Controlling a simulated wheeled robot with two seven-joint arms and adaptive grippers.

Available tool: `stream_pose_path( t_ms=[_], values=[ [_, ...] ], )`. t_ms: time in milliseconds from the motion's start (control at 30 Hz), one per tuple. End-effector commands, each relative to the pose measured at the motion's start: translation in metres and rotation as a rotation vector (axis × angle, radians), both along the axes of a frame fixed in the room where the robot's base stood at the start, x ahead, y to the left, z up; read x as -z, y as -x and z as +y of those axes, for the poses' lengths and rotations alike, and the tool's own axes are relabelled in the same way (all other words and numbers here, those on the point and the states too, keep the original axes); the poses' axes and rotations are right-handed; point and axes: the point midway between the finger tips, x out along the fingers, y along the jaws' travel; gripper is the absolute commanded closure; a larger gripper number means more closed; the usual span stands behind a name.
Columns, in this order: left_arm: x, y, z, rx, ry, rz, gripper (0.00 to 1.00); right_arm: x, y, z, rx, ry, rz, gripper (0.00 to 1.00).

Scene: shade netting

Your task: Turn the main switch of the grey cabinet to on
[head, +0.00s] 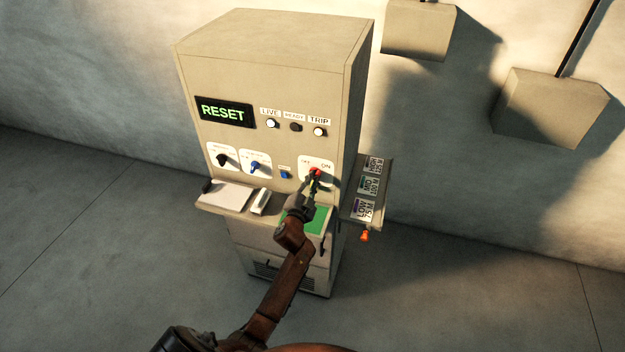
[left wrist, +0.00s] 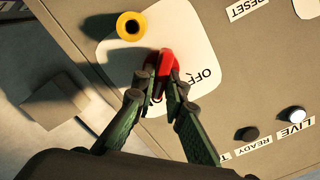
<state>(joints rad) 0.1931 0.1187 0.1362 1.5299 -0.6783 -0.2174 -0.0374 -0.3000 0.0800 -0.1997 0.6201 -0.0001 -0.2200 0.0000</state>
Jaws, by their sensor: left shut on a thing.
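The grey cabinet (head: 268,95) stands against the wall, its front toward me. Its main switch is a red handle (head: 316,171) on a white plate marked OFF and ON at the right of the front. My left gripper (head: 312,184) reaches up to it from below. In the left wrist view the left gripper (left wrist: 170,82) is shut on the red handle (left wrist: 165,64), fingertips on both sides. The OFF mark (left wrist: 207,76) shows beside the handle. The fingers partly cover the switch, so I cannot tell exactly where it points. My right gripper is not in view.
A display (head: 224,112) reads RESET in green. LIVE and TRIP lamps look white, READY dark. A black knob (head: 222,160) and a blue knob (head: 254,166) sit left. A shelf (head: 232,206) juts out below; a side shelf (head: 352,212) holds labelled cards.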

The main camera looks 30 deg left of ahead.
Motion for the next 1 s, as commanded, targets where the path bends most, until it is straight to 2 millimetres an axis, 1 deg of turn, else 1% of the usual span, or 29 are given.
stream_pose_path(
  t_ms=[100, 133, 300, 400, 667, 767, 867, 1000],
  values=[
    [0.000, 0.000, 0.000, -0.001, -0.003, 0.001, 1.00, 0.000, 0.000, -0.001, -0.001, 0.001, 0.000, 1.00],
    [0.000, 0.000, 0.000, -0.001, -0.003, 0.001, 0.88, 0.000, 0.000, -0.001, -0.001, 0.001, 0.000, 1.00],
    [0.000, 0.000, 0.000, -0.001, -0.002, 0.001, 0.76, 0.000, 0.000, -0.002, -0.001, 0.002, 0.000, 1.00],
    [0.000, 0.000, 0.000, 0.000, -0.001, 0.000, 0.71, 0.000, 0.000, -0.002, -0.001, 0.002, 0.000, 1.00],
    [0.000, 0.001, 0.000, 0.000, 0.000, 0.000, 0.71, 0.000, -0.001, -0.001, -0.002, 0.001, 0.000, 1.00],
    [0.002, 0.008, -0.001, -0.001, 0.000, 0.002, 0.71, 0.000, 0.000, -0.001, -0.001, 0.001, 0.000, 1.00],
    [0.002, 0.022, -0.005, 0.000, 0.000, 0.001, 0.71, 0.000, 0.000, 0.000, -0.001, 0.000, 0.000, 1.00],
    [0.002, 0.051, -0.011, -0.001, 0.001, 0.002, 0.71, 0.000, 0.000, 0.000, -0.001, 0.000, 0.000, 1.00]
  ],
)
